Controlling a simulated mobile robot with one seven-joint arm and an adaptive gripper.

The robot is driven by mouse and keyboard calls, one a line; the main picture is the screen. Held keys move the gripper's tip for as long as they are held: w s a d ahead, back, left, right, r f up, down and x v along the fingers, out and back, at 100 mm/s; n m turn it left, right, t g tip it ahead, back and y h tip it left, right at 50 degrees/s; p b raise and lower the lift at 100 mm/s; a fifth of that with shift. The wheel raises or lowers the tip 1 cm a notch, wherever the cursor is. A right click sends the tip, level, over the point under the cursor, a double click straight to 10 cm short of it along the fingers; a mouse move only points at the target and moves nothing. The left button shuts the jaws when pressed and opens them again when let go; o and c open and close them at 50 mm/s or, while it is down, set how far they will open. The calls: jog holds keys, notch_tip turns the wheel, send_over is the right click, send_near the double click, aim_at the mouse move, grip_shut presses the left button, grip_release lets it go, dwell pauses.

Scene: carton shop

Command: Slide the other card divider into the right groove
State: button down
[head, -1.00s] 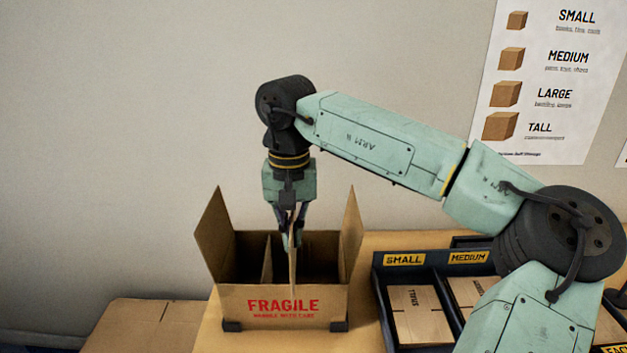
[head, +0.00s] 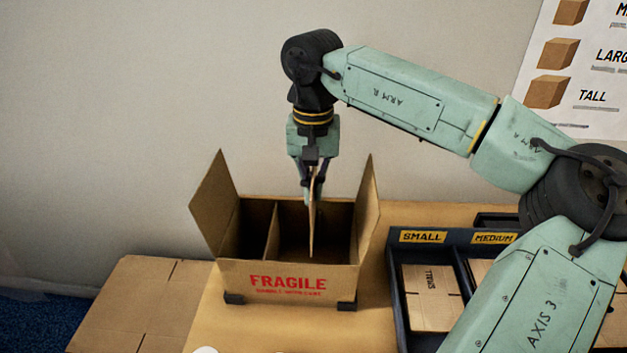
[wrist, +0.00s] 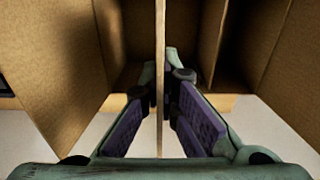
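An open carton marked FRAGILE (head: 288,284) stands on the table with its side flaps up. One card divider (head: 272,232) stands upright inside it, left of the middle. My gripper (head: 313,190) is shut on the other card divider (head: 312,228), which hangs upright and edge-on over the carton's right part. Its lower end shows just above the front wall's top edge; I cannot tell whether it is in a groove. In the wrist view the held divider (wrist: 160,70) runs between the two finger pads. The standing divider (wrist: 211,42) is to its right there. The grooves are not visible.
The left flap (head: 214,205) and right flap (head: 366,212) rise on either side of my gripper. A dark sorting tray (head: 398,318) labelled SMALL and MEDIUM, with flat cartons, stands to the right. A brown carton (head: 135,305) lies at the left.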

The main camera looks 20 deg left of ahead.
notch_tip(320, 180, down, 14)
jog(key=b, duration=0.9)
jog(key=shift+f+b, duration=0.15)
jog(key=shift+b, duration=0.15)
jog(key=c, duration=1.7)
grip_release()
